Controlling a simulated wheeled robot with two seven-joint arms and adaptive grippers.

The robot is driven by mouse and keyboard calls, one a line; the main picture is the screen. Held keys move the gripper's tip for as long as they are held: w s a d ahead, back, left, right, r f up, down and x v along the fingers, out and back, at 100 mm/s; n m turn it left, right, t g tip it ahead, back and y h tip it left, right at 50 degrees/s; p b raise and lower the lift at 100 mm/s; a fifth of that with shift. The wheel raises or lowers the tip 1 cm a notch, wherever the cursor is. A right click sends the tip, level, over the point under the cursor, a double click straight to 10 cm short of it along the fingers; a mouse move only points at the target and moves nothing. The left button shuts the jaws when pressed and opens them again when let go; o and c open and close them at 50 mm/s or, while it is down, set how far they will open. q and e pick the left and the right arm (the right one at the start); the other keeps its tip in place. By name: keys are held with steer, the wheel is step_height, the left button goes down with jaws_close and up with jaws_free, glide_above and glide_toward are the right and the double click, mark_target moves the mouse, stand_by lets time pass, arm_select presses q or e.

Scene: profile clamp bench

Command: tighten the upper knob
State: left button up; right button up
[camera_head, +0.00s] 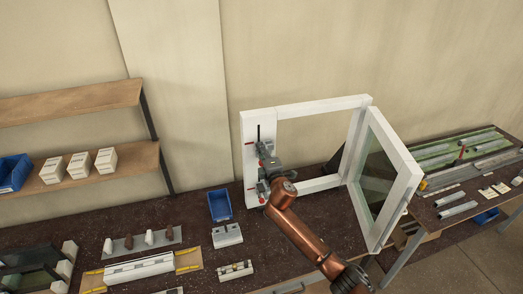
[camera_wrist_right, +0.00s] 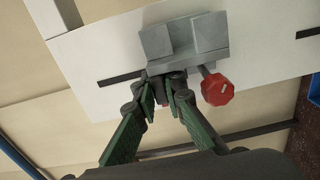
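A white profile frame (camera_head: 249,165) stands on the bench, with grey clamp parts and small red parts on its left upright. My right gripper (camera_head: 266,163) is at this upright and covers part of the clamps. In the right wrist view a grey clamp block (camera_wrist_right: 185,42) sits on the white profile, with a red faceted knob (camera_wrist_right: 217,90) on a grey stem. The fingers of my right gripper (camera_wrist_right: 165,88) are close together beside the block, left of that knob. A small red patch shows between them; I cannot tell whether they hold it. My left gripper is out of view.
A glazed sash (camera_head: 402,158) stands swung open at the frame's right side. A blue bin (camera_head: 220,205) and a grey block (camera_head: 227,236) lie left of my arm. Shelves with white boxes (camera_head: 80,166) are at the left; a second table with profiles is at the right.

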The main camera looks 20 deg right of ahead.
steer(key=shift+r, duration=0.1)
jaws_close()
step_height(320, 180, up, 4)
steer(key=p, duration=0.3)
steer(key=shift+r, duration=0.15)
steer(key=shift+o, duration=1.9)
jaws_free()
steer(key=shift+f, duration=0.2)
steer(key=s, duration=1.2)
steer(key=shift+d, duration=0.25)
steer(key=shift+f, duration=0.1)
